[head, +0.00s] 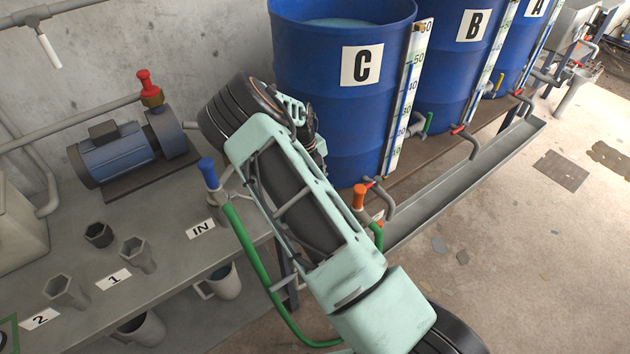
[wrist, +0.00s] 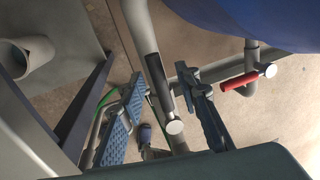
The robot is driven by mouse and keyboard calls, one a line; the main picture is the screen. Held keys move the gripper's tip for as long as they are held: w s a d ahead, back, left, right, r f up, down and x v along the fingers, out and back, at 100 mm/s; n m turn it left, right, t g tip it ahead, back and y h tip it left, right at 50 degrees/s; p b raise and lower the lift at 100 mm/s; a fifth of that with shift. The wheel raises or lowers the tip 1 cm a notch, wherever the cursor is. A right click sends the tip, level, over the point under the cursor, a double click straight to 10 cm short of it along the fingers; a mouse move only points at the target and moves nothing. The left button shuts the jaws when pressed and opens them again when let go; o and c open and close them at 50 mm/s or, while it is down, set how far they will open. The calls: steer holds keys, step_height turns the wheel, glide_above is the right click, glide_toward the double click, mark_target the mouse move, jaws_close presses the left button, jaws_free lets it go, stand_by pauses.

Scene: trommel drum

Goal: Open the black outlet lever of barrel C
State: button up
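Barrel C (head: 340,110) is the large blue drum with the "C" label, behind my arm in the head view. Its blue wall (wrist: 255,18) shows at the top right of the wrist view. A black lever (wrist: 157,76) with a pale round end shows in the wrist view, between my fingers in the picture. My gripper (wrist: 160,90) is open, with one blue-padded finger on either side of the lever. I cannot tell whether either finger touches it. In the head view my arm hides the black lever and my gripper.
A red lever (wrist: 240,82) sits on pipework right of my right finger. An orange-handled valve (head: 358,196) and a green hose (head: 262,270) are near my arm. Barrels B (head: 455,75) and A (head: 515,50) stand right, above a long grey trough (head: 470,175).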

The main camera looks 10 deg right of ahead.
steer(key=shift+r, duration=0.1)
step_height(320, 180, up, 12)
steer(key=s+a, duration=0.1)
steer(key=a, duration=0.1)
stand_by(0.7)
